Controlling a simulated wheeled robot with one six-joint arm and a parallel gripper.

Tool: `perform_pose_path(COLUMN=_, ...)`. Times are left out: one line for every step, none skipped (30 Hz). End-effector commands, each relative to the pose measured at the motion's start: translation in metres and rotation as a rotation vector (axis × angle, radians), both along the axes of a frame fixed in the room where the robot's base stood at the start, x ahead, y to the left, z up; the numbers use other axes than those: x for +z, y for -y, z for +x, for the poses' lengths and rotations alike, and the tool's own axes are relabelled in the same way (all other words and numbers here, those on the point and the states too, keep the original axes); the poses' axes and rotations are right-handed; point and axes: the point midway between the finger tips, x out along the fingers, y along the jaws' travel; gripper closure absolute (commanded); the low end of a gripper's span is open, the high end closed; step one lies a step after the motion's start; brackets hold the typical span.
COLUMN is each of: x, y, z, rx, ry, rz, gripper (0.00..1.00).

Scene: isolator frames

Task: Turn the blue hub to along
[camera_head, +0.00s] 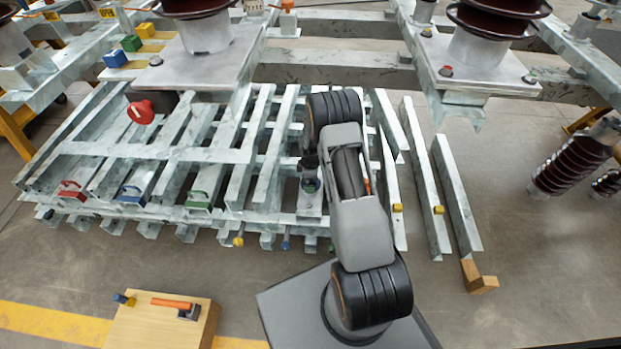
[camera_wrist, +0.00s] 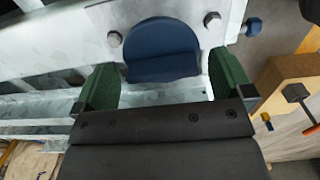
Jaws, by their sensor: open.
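The blue hub (camera_wrist: 160,45) is a dark blue rounded piece with a straight ridge across its lower part. It is on a grey metal plate (camera_wrist: 100,20) with bolts on either side, in the wrist view. My gripper (camera_wrist: 161,68) is open, its green fingers to the left and right of the hub. Gaps show between the fingers and the hub in the picture; I cannot tell the depth between them. In the head view my gripper (camera_head: 310,178) is over the front part of the metal rack, and the hub cannot be made out clearly there.
The galvanised rack (camera_head: 180,152) carries red (camera_head: 70,190), blue (camera_head: 131,195) and green (camera_head: 198,200) handles. A red knob (camera_head: 141,112) is behind them. A wooden table (camera_head: 145,330) with an orange-handled hammer (camera_head: 172,303) stands at front left. A blue bolt (camera_wrist: 253,27) is right of the hub.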

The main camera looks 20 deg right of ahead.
Motion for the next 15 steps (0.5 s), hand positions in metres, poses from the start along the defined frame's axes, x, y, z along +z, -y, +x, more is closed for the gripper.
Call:
perform_pose_path(x=0.000, y=0.000, z=0.000, rx=0.000, ry=-0.001, rz=0.000, gripper=0.02)
perform_pose_path(x=0.000, y=0.000, z=0.000, rx=0.000, ry=-0.001, rz=0.000, gripper=0.02)
perform_pose_path(x=0.000, y=0.000, z=0.000, rx=0.000, ry=-0.001, rz=0.000, gripper=0.02)
perform_pose_path(x=0.000, y=-0.001, z=0.000, rx=0.000, ry=-0.001, rz=0.000, gripper=0.02)
perform_pose_path(x=0.000, y=0.000, z=0.000, rx=0.000, ry=-0.001, rz=0.000, gripper=0.02)
perform_pose_path(x=0.001, y=0.000, z=0.000, rx=0.000, ry=-0.001, rz=0.000, gripper=0.02)
perform_pose_path(x=0.002, y=0.000, z=0.000, rx=0.000, ry=-0.001, rz=0.000, gripper=0.02)
perform_pose_path(x=0.004, y=0.000, z=0.000, rx=0.000, ry=-0.001, rz=0.000, gripper=0.02)
perform_pose_path(x=0.008, y=0.000, z=0.000, rx=0.000, ry=0.000, rz=0.000, gripper=0.02)
perform_pose_path(x=0.011, y=0.000, z=0.000, rx=0.000, ry=0.000, rz=0.000, gripper=0.02)
perform_pose_path(x=0.015, y=0.000, z=0.000, rx=0.000, ry=0.000, rz=0.000, gripper=0.02)
perform_pose_path(x=0.022, y=0.000, z=0.000, rx=-0.001, ry=0.001, rz=0.000, gripper=0.02)
perform_pose_path(x=0.028, y=0.000, z=0.000, rx=-0.001, ry=0.002, rz=0.000, gripper=0.02)
perform_pose_path(x=0.035, y=0.000, z=0.000, rx=-0.001, ry=0.001, rz=0.000, gripper=0.02)
perform_pose_path(x=0.043, y=0.000, z=0.000, rx=-0.001, ry=0.001, rz=0.000, gripper=0.02)
